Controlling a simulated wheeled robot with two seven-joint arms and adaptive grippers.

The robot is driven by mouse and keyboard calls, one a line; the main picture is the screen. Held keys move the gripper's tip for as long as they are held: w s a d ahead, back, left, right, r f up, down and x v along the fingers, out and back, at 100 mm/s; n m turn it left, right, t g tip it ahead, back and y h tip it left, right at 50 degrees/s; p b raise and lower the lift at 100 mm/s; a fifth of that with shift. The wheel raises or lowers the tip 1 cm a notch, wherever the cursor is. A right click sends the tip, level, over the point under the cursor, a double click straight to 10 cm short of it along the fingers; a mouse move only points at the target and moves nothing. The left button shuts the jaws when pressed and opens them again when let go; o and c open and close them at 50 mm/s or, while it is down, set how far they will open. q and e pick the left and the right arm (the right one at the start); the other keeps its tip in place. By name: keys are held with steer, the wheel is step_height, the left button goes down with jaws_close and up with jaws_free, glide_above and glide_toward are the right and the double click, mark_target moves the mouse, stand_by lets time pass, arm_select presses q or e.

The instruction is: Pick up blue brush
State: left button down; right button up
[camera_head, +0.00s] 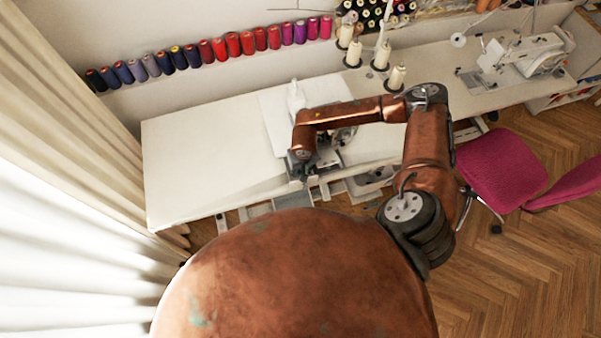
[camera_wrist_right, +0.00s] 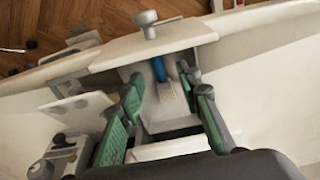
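The blue brush (camera_wrist_right: 159,69) shows in the right wrist view, with a blue handle and pale bristles pointing toward the gripper. It lies on a grey-white surface by the sewing machine parts. My right gripper (camera_wrist_right: 161,86) is open, with its green-padded fingers on either side of the brush. A gap shows between the brush and each finger. In the head view my right gripper (camera_head: 299,172) is small and dark, low over the front of the table by the sewing machine. The brush cannot be made out there. My left gripper is not in view.
The white table (camera_head: 200,150) is clear on its left. A white sewing machine (camera_head: 295,98) stands close to my right arm. Cream thread cones (camera_head: 396,78) stand behind the arm. A pink chair (camera_head: 505,170) is at the right, and a curtain (camera_head: 60,110) at the left.

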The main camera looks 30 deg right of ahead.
steer(key=shift+f, duration=1.05)
jaws_close()
